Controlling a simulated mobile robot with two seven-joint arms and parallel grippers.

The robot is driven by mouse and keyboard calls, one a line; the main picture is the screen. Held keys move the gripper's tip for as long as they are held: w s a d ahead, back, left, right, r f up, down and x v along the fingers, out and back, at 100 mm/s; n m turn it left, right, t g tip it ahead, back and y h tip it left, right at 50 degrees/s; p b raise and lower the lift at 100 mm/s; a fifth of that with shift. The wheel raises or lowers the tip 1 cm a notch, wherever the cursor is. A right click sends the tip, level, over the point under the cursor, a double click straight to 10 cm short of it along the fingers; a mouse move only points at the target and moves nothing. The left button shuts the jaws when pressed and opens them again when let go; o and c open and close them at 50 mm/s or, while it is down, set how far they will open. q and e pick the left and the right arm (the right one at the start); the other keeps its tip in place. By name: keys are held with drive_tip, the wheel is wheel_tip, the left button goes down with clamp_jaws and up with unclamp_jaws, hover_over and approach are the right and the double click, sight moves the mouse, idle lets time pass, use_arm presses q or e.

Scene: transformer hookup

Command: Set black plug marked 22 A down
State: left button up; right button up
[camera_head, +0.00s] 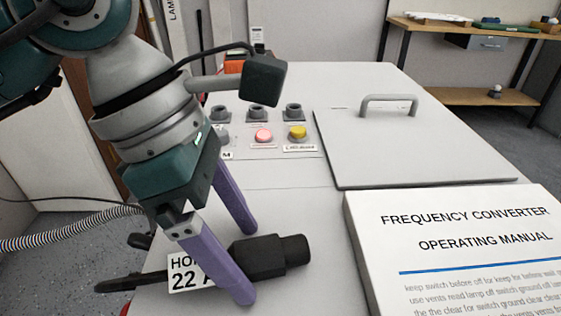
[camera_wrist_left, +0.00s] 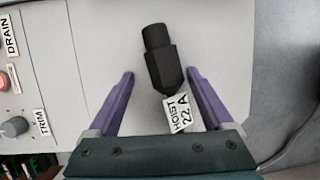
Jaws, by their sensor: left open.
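The black plug (camera_head: 272,258) marked "HOIST 22 A" lies on its side on the light grey cabinet top (camera_head: 300,210). Its white label (camera_head: 183,274) is partly covered by a finger in the head view and reads fully in the left wrist view. My left gripper (camera_head: 245,262) is open, with its purple fingers on either side of the plug. In the left wrist view the plug (camera_wrist_left: 160,62) lies between the spread fingertips, with a gap on both sides. My right gripper is in neither view.
A frequency converter manual (camera_head: 455,250) lies to the right of the plug. Behind it is a grey lid (camera_head: 400,150) with a handle. A red button (camera_head: 263,135), a yellow button (camera_head: 297,131) and several dark sockets stand at the back. A wooden bench (camera_head: 450,32) is farther off.

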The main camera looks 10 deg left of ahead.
use_arm(q)
drive_tip(key=shift+r, duration=0.35)
drive_tip(key=p+v, duration=0.1)
drive_tip(key=v, duration=1)
drive_tip(key=shift+a+r, duration=0.15)
drive_tip(key=shift+r, duration=0.15)
